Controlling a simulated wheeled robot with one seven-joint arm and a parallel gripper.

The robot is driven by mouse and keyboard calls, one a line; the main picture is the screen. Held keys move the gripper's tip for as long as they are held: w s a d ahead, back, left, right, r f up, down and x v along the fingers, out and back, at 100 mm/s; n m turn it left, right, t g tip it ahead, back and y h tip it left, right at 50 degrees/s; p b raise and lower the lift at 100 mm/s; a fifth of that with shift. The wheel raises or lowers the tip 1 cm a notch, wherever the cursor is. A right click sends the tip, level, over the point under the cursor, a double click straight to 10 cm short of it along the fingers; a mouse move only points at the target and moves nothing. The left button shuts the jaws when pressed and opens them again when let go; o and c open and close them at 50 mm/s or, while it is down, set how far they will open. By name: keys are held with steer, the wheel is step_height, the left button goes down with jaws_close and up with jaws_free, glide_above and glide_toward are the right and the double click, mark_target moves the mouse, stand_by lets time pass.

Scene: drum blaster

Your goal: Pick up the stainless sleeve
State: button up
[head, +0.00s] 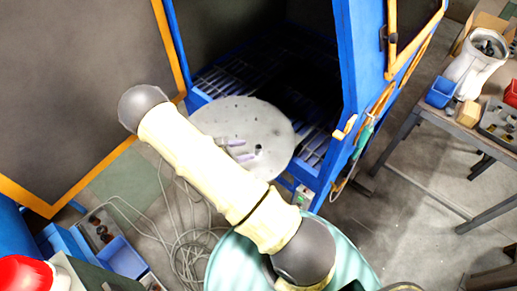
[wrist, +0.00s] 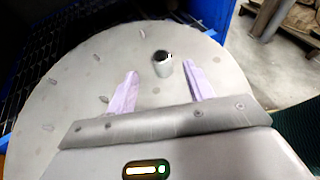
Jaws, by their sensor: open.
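The stainless sleeve (wrist: 163,66) is a short grey metal cylinder with a dark opening, standing on a round grey disc (wrist: 75,75). In the head view a small dark spot (head: 258,148) on the disc (head: 220,115) appears to be the sleeve. My gripper (wrist: 160,70) is open, with its two lavender fingers spread on either side of the sleeve's line. The sleeve stands just beyond or level with the fingertips; I cannot tell exactly. It looks apart from both fingers. In the head view my gripper (head: 246,149) shows low over the disc, partly hidden by my arm.
The disc sits before an open blue cabinet (head: 345,70) with a slatted floor. Small marks or flat bits dot the disc. A workbench (head: 432,113) with bins stands at right. An orange-edged door (head: 75,80) is at left, and cables (head: 190,245) lie on the floor.

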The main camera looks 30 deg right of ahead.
mark_target(261, 146)
steer(key=x, duration=0.1)
steer(key=p+x, duration=0.2)
steer(key=shift+d+r, duration=0.15)
steer(key=shift+d, duration=0.3)
steer(key=shift+d+f, duration=0.25)
steer(key=c, duration=1.1)
step_height(261, 146, up, 10)
steer(key=b, duration=0.3)
